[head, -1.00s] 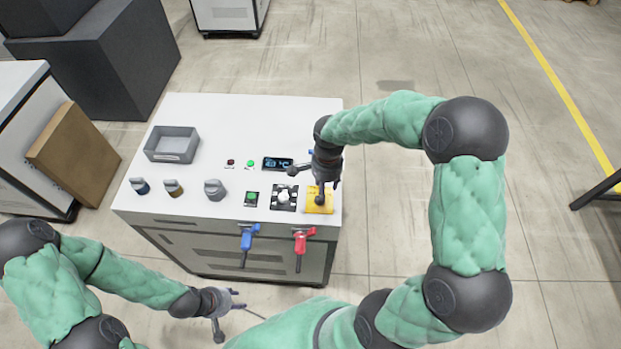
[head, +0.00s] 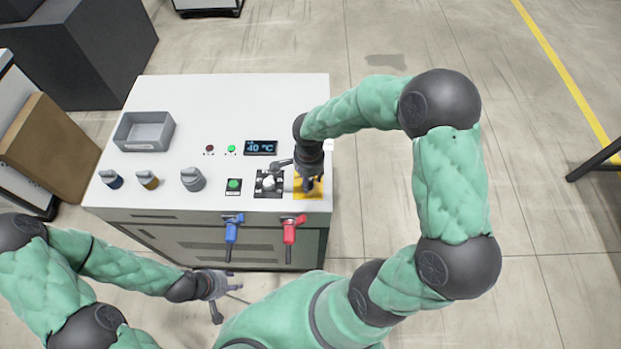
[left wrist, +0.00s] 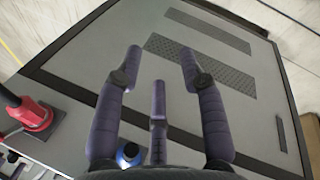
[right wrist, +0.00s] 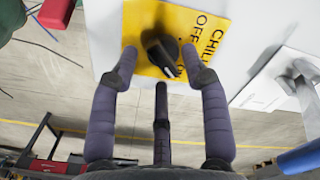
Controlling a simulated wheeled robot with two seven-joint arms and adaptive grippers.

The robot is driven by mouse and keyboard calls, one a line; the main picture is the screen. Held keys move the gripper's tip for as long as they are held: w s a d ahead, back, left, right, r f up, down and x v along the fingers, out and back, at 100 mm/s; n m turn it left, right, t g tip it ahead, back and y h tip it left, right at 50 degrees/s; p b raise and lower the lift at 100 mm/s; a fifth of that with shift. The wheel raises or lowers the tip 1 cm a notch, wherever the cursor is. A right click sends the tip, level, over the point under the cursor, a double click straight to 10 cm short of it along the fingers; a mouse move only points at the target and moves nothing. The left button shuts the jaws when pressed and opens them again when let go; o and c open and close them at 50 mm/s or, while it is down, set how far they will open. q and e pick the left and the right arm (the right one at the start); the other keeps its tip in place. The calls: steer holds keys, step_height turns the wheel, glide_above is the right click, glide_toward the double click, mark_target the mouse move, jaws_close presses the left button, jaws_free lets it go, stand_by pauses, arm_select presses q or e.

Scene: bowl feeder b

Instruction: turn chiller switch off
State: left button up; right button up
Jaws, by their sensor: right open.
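The chiller switch is a black rotary knob (right wrist: 160,50) on a yellow plate (right wrist: 190,22) lettered "CHILL" and "OFF". In the head view the yellow plate (head: 308,188) lies at the right front of the white machine top, and my gripper hides most of it. My right gripper (right wrist: 166,70) is open, with its fingers spread on either side of the knob, close to it; I cannot tell whether they touch it. In the head view my right gripper (head: 292,176) is over the plate. My left gripper (left wrist: 160,55) is open and empty, low in front of the machine.
Left of the plate are a black panel with a white knob (head: 268,183), a green button (head: 233,185) and several grey-topped knobs. Blue (head: 232,229) and red (head: 290,229) valve handles stick out in front. A grey bin (head: 144,131) and a display (head: 261,148) sit farther back.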

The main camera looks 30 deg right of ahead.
steer(key=shift+f, duration=0.35)
jaws_close()
